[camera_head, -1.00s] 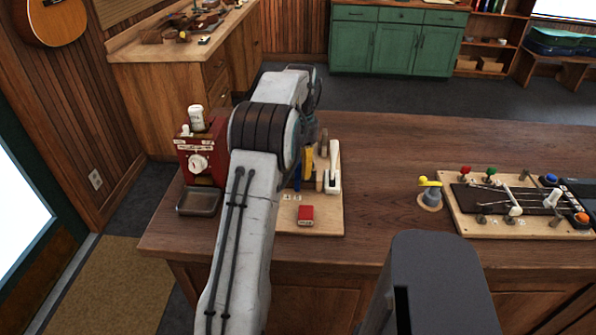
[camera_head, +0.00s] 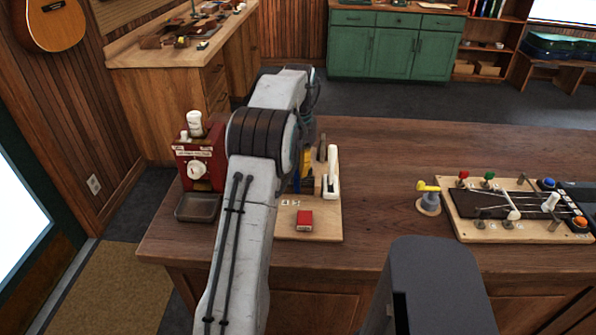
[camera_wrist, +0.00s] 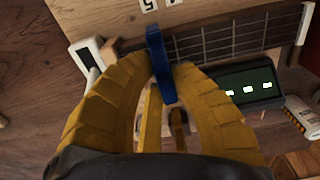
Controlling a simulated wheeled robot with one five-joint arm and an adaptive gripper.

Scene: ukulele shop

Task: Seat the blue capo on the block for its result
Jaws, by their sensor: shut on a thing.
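The blue capo (camera_wrist: 160,62) is between the yellow fingers of my gripper (camera_wrist: 166,82) in the wrist view, and the fingers are shut on it. It lies across the left end of a dark fretted block (camera_wrist: 225,38). I cannot tell whether it touches the block or hangs just above it. In the head view a bit of the blue capo (camera_head: 297,184) and a yellow finger (camera_head: 307,160) show beside my arm, which hides most of the block. A dark panel with several lit marks (camera_wrist: 250,86) sits beside the block in the wrist view.
A white lever (camera_head: 332,172) stands close to the right of my gripper. A red machine (camera_head: 199,165) with a metal tray stands left. Bare tabletop separates this board from another fretted board (camera_head: 480,228) at right.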

